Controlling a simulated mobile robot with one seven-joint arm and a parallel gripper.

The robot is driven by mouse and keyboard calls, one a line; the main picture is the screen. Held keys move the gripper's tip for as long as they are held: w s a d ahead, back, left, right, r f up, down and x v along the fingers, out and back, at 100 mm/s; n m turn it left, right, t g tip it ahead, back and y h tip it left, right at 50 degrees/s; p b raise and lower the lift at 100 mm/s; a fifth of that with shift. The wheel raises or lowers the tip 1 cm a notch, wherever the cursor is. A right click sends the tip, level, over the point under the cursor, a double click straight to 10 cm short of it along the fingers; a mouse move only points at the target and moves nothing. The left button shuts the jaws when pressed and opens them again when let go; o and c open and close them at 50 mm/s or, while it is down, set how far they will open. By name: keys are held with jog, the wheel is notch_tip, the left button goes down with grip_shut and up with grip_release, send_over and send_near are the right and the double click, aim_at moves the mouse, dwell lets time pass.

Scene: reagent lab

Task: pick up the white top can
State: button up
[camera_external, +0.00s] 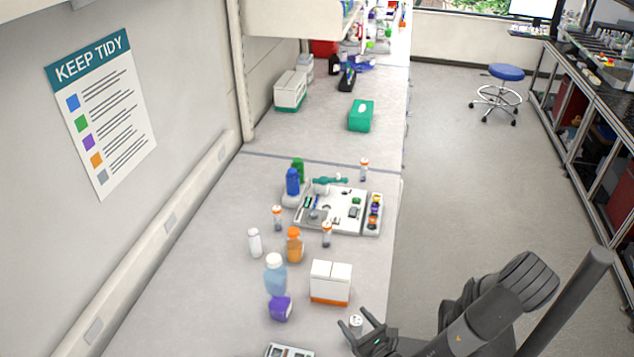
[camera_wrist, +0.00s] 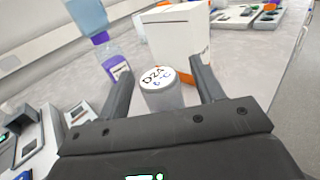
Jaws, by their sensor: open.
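The white top can (camera_wrist: 158,80) has a white lid with handwritten marks, and it stands on the bench between the two open fingers of my gripper (camera_wrist: 163,88) in the wrist view. A bench gap shows beside the left finger; I cannot tell whether the right finger touches the can. In the external view the can (camera_external: 356,321) stands near the bench's front right edge, with my gripper (camera_external: 366,326) around it. The can's lower part is partly hidden by my gripper in the wrist view.
A white box with an orange base (camera_external: 330,283) stands just behind the can. A purple-labelled bottle (camera_external: 280,308) and a light blue bottle (camera_external: 275,275) stand to the left. A grey tray (camera_external: 290,350) lies at the front. The bench's right edge is close.

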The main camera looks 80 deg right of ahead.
jog(key=shift+x, duration=0.95)
grip_shut()
